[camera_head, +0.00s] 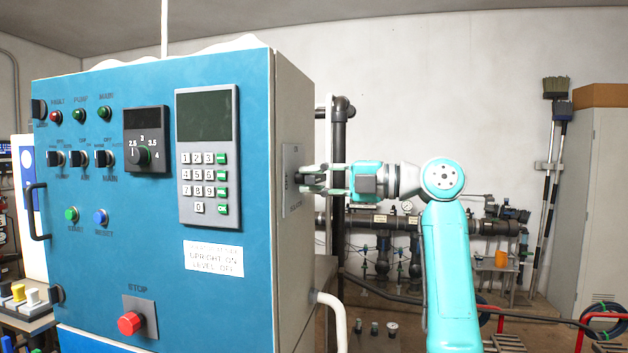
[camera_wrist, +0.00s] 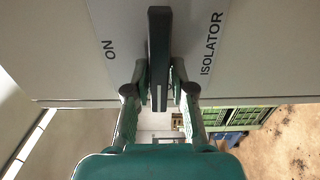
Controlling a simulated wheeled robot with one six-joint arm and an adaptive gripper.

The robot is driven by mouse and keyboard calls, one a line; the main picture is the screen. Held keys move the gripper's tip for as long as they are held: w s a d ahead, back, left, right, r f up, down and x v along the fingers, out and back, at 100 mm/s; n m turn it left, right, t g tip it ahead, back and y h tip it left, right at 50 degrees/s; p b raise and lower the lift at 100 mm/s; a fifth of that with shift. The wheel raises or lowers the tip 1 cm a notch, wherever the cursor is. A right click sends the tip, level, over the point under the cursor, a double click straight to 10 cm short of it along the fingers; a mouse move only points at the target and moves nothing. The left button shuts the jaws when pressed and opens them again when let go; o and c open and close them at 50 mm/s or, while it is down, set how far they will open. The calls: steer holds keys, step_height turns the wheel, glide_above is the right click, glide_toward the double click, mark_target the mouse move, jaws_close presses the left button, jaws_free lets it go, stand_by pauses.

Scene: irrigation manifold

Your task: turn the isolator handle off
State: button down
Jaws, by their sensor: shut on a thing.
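The isolator handle (camera_wrist: 158,45) is a dark bar on a pale plate (camera_wrist: 185,30) marked ON and ISOLATOR. It runs parallel to the lines of writing, between the two words, so it lies about level on the plate. In the head view the plate (camera_head: 291,204) is on the cabinet's right side face. My gripper (camera_wrist: 160,88) is shut on the handle, one finger on each side.
The blue cabinet front (camera_head: 90,270) carries knobs, a keypad (camera_head: 208,157), a red stop button (camera_head: 130,323) and a sign (camera_head: 214,258) reading upright on, level off. A white rail (camera_head: 335,312) juts out below the plate. Dark pipework (camera_head: 385,225) runs behind my arm.

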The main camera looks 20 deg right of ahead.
steer(key=c, duration=1.1)
jaws_free()
steer(key=shift+w+d, duration=0.1)
steer(key=shift+d, duration=0.1)
steer(key=v, duration=1.1)
steer(key=shift+s+d+f, duration=0.1)
steer(key=shift+s+d, duration=0.15)
steer(key=shift+d, duration=0.1)
steer(key=shift+f, duration=0.1)
